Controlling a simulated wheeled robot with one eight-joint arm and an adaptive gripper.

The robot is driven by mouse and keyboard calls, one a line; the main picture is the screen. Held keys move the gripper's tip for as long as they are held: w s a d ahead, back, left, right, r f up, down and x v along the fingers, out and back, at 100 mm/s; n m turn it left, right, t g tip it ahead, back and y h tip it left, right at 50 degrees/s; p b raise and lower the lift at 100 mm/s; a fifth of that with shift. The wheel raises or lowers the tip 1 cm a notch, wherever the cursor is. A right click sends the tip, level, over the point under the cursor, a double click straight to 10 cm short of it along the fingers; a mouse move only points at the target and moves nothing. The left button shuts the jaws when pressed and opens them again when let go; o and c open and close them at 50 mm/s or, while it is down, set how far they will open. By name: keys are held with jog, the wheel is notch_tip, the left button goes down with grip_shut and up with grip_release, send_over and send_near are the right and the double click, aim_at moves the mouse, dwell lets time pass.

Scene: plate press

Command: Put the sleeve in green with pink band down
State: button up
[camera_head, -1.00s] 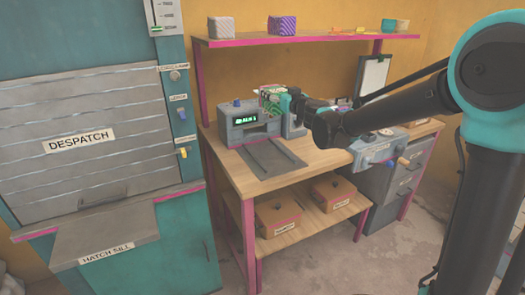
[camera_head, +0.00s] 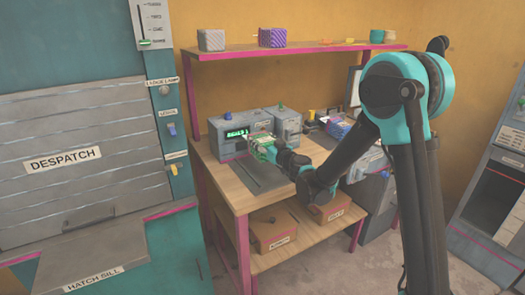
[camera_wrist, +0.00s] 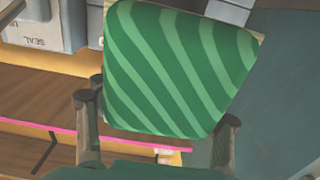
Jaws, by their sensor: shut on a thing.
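My gripper (camera_head: 276,152) is shut on a green-striped sleeve (camera_head: 259,146) and holds it over the front of the workbench, before the grey machine with the lit green display. In the wrist view the sleeve (camera_wrist: 175,70) fills the middle, with pale and dark green diagonal stripes. My two fingers (camera_wrist: 157,128) grip its left and right sides. I cannot make out a pink band on the side that faces me. Its far side is hidden.
The workbench (camera_head: 228,178) has a dark mat (camera_head: 255,176) and grey machines (camera_head: 286,124) at the back. Boxes (camera_head: 275,230) stand on its lower shelf. The despatch hatch (camera_head: 70,150) and its sill (camera_head: 95,262) are at the left. A grey cabinet (camera_head: 490,195) stands at the right.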

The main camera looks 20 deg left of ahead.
jog(key=shift+f, duration=2.2)
jog(key=shift+s+d+f, duration=0.15)
jog(key=shift+s+f, duration=0.05)
jog(key=shift+f, duration=0.25)
jog(key=o, duration=1.5)
